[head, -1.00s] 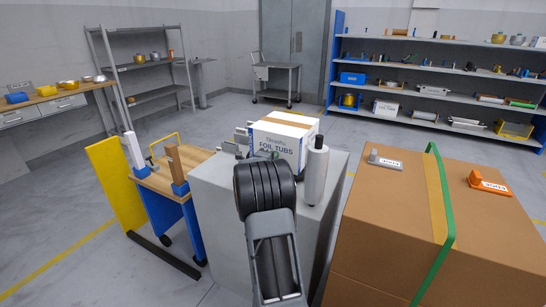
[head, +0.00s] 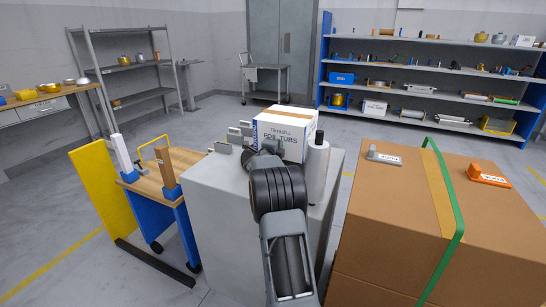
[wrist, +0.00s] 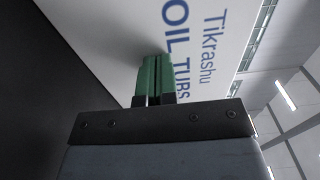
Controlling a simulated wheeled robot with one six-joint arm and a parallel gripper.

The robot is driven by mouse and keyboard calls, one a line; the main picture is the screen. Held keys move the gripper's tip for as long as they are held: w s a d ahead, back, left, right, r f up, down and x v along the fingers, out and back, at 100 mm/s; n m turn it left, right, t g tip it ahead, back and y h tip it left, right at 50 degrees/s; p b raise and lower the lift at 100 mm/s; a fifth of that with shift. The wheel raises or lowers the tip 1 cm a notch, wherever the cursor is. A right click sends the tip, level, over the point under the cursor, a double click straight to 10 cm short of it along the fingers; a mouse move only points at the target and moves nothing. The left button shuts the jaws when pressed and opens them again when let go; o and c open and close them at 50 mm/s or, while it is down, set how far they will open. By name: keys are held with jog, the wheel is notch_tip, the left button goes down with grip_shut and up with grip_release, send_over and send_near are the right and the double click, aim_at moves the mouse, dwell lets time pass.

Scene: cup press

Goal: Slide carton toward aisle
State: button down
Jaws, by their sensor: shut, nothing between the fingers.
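The carton (head: 284,132) is a white box with blue "Tikrashu FOIL TUBS" lettering and a tan tape strip on top. It stands upright on the grey cabinet top (head: 222,178). In the head view my arm reaches up to its front face and hides my fingers. In the wrist view my gripper (wrist: 154,60) is shut, its green fingertips together and empty. The tips are at the carton's lettered face (wrist: 195,35), touching it or very close; I cannot tell which.
A grey-white roll (head: 316,172) stands right of the carton on the cabinet. Small grey metal parts (head: 237,136) lie to its left. A large strapped brown box (head: 400,215) is at right, and a wooden-topped cart (head: 165,170) at left. Open floor lies behind.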

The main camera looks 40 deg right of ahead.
jog(key=shift+s+d, duration=0.1)
jog(key=shift+d, duration=0.15)
jog(key=shift+a, duration=0.15)
jog(key=shift+s+a+f+b, duration=0.1)
jog(key=shift+a+f+b, duration=0.05)
jog(key=shift+a+b, duration=0.15)
jog(key=b+v, duration=0.1)
jog(key=v, duration=1.2)
jog(key=shift+r, duration=0.25)
